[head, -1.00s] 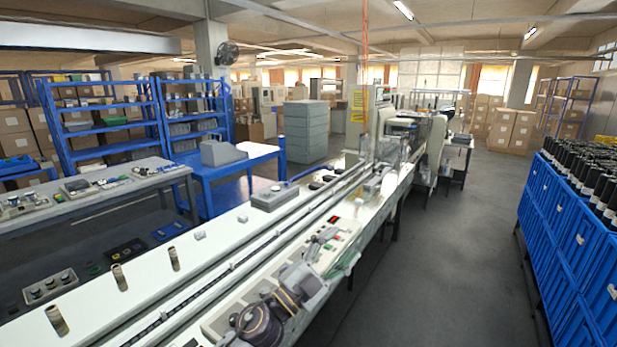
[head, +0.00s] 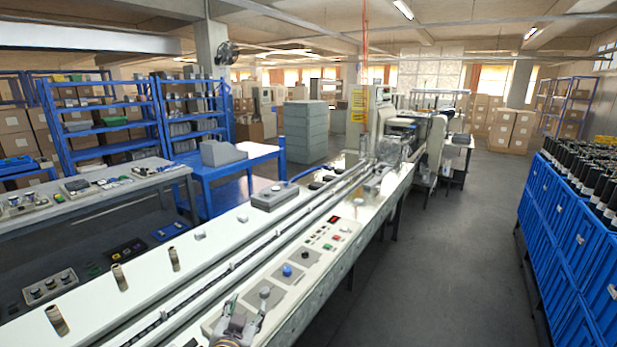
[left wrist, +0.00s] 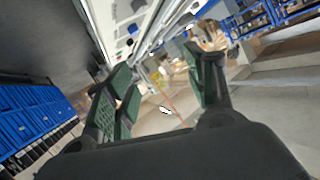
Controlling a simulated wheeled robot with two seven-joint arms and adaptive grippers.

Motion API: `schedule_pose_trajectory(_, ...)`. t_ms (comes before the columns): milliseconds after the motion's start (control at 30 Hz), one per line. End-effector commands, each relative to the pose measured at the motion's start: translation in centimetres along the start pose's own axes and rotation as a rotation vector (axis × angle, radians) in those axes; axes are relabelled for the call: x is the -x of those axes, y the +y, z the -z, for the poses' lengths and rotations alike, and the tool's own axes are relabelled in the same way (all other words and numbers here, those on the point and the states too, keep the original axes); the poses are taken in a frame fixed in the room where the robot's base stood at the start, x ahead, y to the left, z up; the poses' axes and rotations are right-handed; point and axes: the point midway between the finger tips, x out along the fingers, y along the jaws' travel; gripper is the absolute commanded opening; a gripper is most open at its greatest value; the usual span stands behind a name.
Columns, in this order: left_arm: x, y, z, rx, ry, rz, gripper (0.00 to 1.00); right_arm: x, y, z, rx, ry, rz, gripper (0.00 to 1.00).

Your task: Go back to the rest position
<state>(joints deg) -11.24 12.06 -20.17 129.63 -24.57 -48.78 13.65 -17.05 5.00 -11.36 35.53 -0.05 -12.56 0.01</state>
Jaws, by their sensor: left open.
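My left gripper (head: 243,308) is at the bottom edge of the head view, over the near end of the wrapper's white control panel (head: 328,252). Its fingers are apart with nothing between them, and most of the arm is out of the picture. In the left wrist view the open green-padded fingers (left wrist: 160,88) also hold nothing. The panel carries a blue knob (head: 287,270), a dark knob (head: 305,254) and a grey knob (head: 264,292), all clear of the gripper. A small red display (head: 334,219) shows farther along. My right gripper is not in view.
A long rail (head: 235,270) runs beside the panel toward the wrapping machine (head: 378,110). Short brown tubes (head: 118,276) stand on the white table at left. Blue crates (head: 565,235) with dark bottles line the right side. The grey aisle floor (head: 440,260) is clear.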

Motion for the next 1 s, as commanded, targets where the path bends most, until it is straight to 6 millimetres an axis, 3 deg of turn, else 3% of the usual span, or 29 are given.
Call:
schedule_pose_trajectory(200,2.9,-0.8,-7.5,0.058,-0.269,-0.023,0.54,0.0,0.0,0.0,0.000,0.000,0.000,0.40)
schedule_pose_trajectory(500,9.0,-0.6,-16.0,0.108,-0.608,-0.102,0.54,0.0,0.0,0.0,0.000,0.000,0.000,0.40)
schedule_pose_trajectory(700,12.2,-0.2,-18.9,0.122,-0.744,-0.150,0.54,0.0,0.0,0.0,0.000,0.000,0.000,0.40)
schedule_pose_trajectory(1000,15.8,0.1,-21.4,0.133,-0.874,-0.206,0.54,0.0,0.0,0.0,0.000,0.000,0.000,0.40)
